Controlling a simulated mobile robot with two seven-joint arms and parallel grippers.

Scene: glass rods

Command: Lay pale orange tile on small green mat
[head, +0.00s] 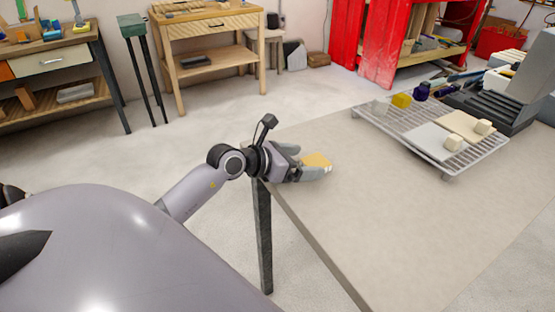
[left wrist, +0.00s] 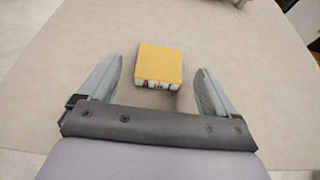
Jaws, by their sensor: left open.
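A flat, square orange-yellow piece (head: 317,159) lies at the near left edge of the grey-beige table (head: 390,215). It fits the pale orange tile best. In the left wrist view the tile (left wrist: 158,62) has a plain orange top and a white near side with dark marks. My left gripper (head: 308,165) is open around it. In the left wrist view the fingers (left wrist: 159,72) stand on either side of the tile, with a gap at each side. I see no green mat in either view. My right gripper is not in view.
The table's near middle is clear.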

